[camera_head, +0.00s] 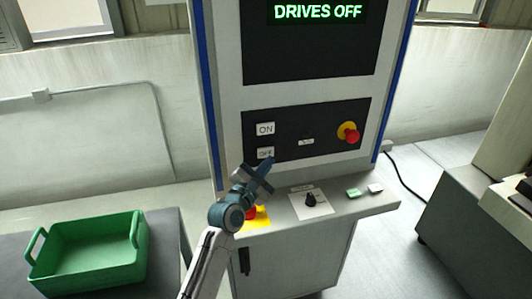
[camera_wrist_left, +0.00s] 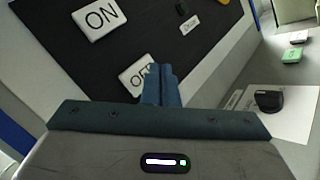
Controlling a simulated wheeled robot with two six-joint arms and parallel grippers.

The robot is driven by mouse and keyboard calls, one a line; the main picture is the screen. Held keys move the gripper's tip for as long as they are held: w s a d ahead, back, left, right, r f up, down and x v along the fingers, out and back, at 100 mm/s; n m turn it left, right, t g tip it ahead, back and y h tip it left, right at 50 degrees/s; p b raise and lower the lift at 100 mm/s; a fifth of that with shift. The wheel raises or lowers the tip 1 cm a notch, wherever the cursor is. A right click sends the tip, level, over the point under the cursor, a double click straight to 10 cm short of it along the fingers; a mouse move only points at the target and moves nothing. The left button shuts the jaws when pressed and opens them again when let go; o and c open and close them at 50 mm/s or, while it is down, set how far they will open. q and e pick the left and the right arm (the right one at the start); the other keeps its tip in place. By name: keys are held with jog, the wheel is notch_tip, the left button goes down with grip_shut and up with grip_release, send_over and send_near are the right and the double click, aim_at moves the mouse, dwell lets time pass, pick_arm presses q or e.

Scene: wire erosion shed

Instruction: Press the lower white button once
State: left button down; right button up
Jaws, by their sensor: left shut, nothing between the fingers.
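The lower white button, marked OFF (camera_head: 264,152), is on the dark panel of the machine cabinet, directly below the white ON button (camera_head: 265,129). My left gripper (camera_head: 268,163) is shut and empty, its fingertips just below and in front of the OFF button. In the left wrist view, the closed fingertips (camera_wrist_left: 160,72) cover the right part of the OFF button (camera_wrist_left: 131,77). The ON button (camera_wrist_left: 99,18) is up and to the left there. I cannot tell whether the tips touch the button. My right gripper is not in view.
A screen (camera_head: 318,12) above reads DRIVES OFF. A red knob on a yellow base (camera_head: 348,133) is at the panel's right. The ledge below holds a black rotary knob (camera_head: 311,199), a green button (camera_head: 353,192) and a white button (camera_head: 375,188). A green crate (camera_head: 90,265) stands left.

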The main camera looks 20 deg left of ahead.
pick_arm(q)
jog(key=s, duration=0.1)
jog(key=s+d+p, duration=0.1)
jog(key=s+d, duration=0.1)
jog(key=shift+s+d, duration=0.25)
jog(key=shift+s, duration=0.1)
dwell(0.6)
